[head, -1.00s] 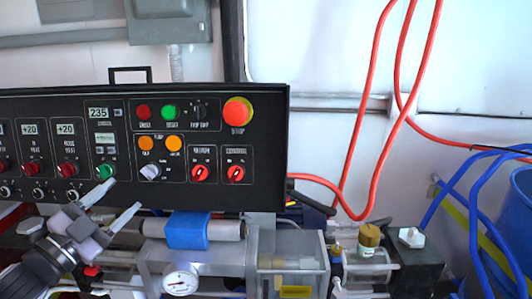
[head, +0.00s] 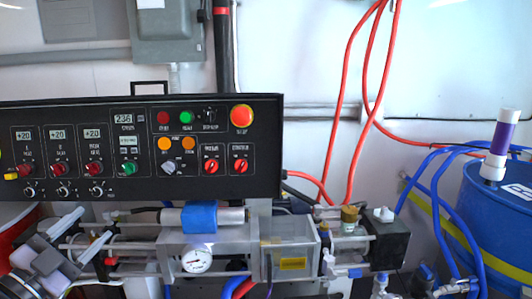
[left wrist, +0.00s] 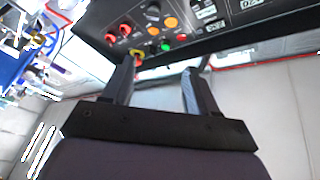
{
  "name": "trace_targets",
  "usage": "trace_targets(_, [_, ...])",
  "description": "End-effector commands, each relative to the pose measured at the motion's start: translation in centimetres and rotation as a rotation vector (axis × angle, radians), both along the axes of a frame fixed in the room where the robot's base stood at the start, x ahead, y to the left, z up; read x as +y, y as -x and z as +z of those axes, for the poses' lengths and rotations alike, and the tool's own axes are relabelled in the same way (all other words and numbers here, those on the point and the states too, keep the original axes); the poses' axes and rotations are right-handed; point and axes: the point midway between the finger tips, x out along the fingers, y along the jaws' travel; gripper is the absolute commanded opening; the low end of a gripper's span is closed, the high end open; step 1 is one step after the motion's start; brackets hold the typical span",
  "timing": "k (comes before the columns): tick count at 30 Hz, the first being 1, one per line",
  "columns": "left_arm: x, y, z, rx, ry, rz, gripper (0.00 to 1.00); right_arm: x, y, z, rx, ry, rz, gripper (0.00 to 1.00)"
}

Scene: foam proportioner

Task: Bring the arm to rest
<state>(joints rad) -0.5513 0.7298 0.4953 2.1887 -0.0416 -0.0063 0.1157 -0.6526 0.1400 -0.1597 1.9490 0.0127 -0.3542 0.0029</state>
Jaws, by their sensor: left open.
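My left gripper (head: 84,233) is at the lower left of the head view, in front of the machine and below the black control panel (head: 140,150). Its two pale fingers are apart with nothing between them. In the left wrist view the open fingers (left wrist: 160,88) point towards the panel, whose knobs and buttons show beyond them, apart from the fingertips. My right gripper does not show in either view.
Below the panel stands the machine with a blue-banded cylinder (head: 199,217), a round gauge (head: 197,259) and a clear box (head: 290,250). Red hoses (head: 345,120) hang behind. A blue drum (head: 500,205) with a purple-and-white tube (head: 499,145) stands at right.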

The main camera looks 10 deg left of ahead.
Motion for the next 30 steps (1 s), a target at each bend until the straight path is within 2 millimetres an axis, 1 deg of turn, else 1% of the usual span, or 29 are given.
trace_targets(1, [0.0, 0.3, -4.7, 0.093, 0.082, 0.033, 0.58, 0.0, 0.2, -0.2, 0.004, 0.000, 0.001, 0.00])
trace_targets(2, [-0.3, 0.5, -6.7, 0.134, 0.115, 0.045, 0.58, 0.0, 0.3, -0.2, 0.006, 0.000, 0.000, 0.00])
trace_targets(3, [-0.7, 0.8, -9.4, 0.189, 0.159, 0.063, 0.58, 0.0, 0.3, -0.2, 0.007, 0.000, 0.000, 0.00])
trace_targets(5, [-1.7, 1.5, -13.3, 0.273, 0.224, 0.083, 0.58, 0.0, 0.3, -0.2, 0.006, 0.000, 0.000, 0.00])
trace_targets(6, [-2.6, 2.1, -15.9, 0.330, 0.269, 0.095, 0.58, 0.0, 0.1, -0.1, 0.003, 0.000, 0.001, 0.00])
trace_targets(8, [-4.5, 3.2, -19.9, 0.419, 0.338, 0.108, 0.58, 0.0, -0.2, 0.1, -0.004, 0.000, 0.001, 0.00])
trace_targets(9, [-6.0, 4.0, -22.4, 0.480, 0.382, 0.114, 0.58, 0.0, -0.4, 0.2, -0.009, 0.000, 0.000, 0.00])
trace_targets(11, [-8.6, 5.4, -25.9, 0.570, 0.446, 0.118, 0.58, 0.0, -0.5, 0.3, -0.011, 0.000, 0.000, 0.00])
trace_targets(12, [-10.5, 6.4, -27.9, 0.626, 0.487, 0.118, 0.58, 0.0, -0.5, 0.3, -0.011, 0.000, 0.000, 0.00])
trace_targets(14, [-13.3, 7.8, -30.4, 0.702, 0.539, 0.113, 0.58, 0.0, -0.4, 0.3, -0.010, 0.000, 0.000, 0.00])
trace_targets(15, [-15.1, 8.6, -31.7, 0.747, 0.569, 0.108, 0.58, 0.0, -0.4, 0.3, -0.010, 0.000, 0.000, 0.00])
trace_targets(18, [-18.9, 10.4, -34.0, 0.835, 0.627, 0.093, 0.58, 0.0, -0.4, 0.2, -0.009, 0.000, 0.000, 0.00])
trace_targets(21, [-21.3, 11.4, -35.1, 0.889, 0.660, 0.081, 0.58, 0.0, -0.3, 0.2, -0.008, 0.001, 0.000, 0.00])
trace_targets(24, [-22.3, 11.9, -35.5, 0.910, 0.674, 0.074, 0.58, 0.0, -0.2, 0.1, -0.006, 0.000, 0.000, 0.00])
trace_targets(30, [-22.3, 11.9, -35.5, 0.910, 0.674, 0.074, 0.58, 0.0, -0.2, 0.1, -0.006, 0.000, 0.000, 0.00])
